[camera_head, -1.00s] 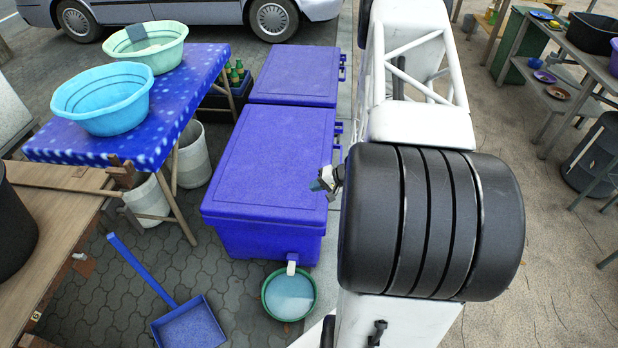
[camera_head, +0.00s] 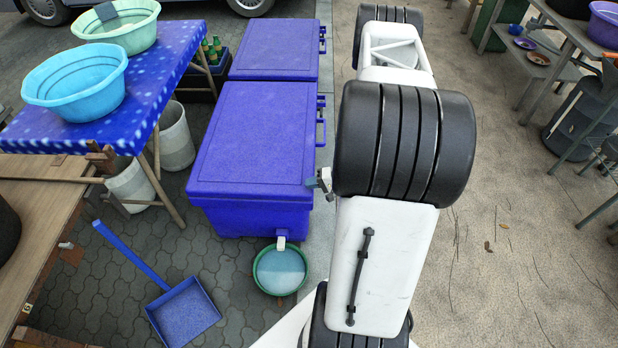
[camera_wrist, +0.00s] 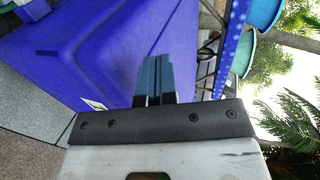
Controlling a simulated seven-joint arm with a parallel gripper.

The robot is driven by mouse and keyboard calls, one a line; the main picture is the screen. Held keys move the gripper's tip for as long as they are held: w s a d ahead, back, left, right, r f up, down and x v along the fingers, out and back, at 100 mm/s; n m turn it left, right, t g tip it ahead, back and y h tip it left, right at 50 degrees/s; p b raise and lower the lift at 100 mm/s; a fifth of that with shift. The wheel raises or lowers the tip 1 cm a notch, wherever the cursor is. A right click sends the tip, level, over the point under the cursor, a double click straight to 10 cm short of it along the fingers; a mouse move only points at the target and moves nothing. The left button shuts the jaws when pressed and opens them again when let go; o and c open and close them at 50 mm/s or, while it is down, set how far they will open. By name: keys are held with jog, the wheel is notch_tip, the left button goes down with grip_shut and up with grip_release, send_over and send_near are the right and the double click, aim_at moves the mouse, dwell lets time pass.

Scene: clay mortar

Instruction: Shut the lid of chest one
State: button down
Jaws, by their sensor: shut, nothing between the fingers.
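Two blue chests stand in a row; the pictures do not show which is chest one. The near chest (camera_head: 250,221) has its lid (camera_head: 256,140) lying flat over the body, apparently closed. The far chest's lid (camera_head: 273,48) also lies flat. My gripper (camera_head: 315,182) is shut and empty at the right edge of the near lid, by its front corner. I cannot tell whether it touches. In the wrist view, the closed fingers (camera_wrist: 153,80) point toward a blue chest (camera_wrist: 110,50), which fills the upper left.
A green basin of water (camera_head: 280,270) stands in front of the near chest, under its spout. A blue dustpan (camera_head: 184,312) lies front left. A blue-clothed table (camera_head: 150,90) with basins stands left.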

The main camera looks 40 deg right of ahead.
jog(key=shift+s+d+f, duration=0.1)
jog(key=shift+s+f, duration=0.05)
jog(key=shift+f, duration=0.75)
jog(key=shift+s+f, duration=0.1)
jog(key=shift+f, duration=0.75)
jog(key=shift+r, duration=1)
notch_tip(320, 180, up, 3)
jog(key=shift+w+t+y, duration=0.1)
jog(key=shift+t+y, duration=0.2)
jog(key=v, duration=1)
jog(key=shift+r, duration=0.35)
jog(key=shift+w, duration=0.1)
